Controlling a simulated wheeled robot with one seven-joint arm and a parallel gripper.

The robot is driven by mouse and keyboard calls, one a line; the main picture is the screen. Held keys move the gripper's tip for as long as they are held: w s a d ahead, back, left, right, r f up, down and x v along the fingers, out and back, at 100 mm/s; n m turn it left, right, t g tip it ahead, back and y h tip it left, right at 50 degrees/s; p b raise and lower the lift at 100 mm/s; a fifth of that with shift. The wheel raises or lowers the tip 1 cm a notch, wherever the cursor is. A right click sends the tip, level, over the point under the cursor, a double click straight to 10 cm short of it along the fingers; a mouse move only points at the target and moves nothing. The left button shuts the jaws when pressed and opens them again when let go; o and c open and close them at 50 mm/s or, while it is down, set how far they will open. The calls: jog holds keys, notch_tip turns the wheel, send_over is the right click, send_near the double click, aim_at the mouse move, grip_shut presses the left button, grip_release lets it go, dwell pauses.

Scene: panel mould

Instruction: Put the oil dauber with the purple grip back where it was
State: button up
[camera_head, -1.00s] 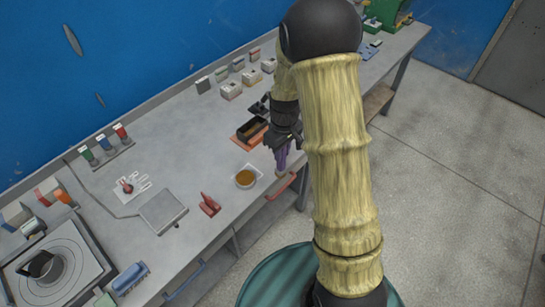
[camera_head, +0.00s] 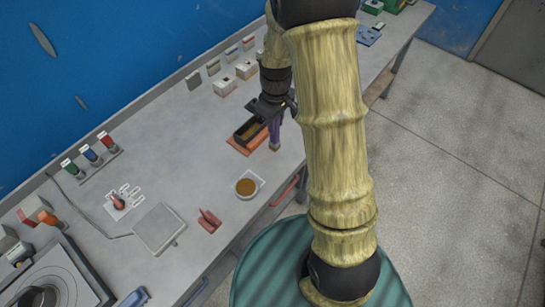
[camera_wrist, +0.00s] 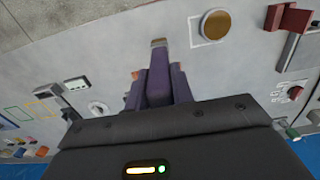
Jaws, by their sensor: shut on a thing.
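The oil dauber with the purple grip (camera_head: 275,131) is held in my gripper (camera_head: 274,113), with its pale tip downward. In the head view it hangs in front of the right end of a dark mould (camera_head: 246,133) on an orange mat (camera_head: 239,145). In the wrist view the purple grip (camera_wrist: 159,82) stands between the fingers, its pale tip pointing away from the gripper. My gripper is shut on it. I cannot tell whether the tip touches the bench. A white dish of brown oil (camera_head: 247,187) sits nearer the front edge.
A red clamp-like tool (camera_head: 209,220) and a flat grey plate (camera_head: 159,229) lie left of the dish. Several small pale blocks (camera_head: 246,70) stand along the back. The bench's front edge runs close to the dish. Bare bench (camera_head: 185,150) lies left of the mat.

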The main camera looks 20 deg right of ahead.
aim_at(275, 143)
jog(key=shift+s, duration=0.15)
jog(key=shift+f+p, duration=0.8)
jog(key=shift+f, duration=2.1)
jog(key=shift+f+p, duration=0.7)
jog(key=shift+f, duration=1.35)
jog(key=shift+f, duration=0.15)
jog(key=o, duration=1)
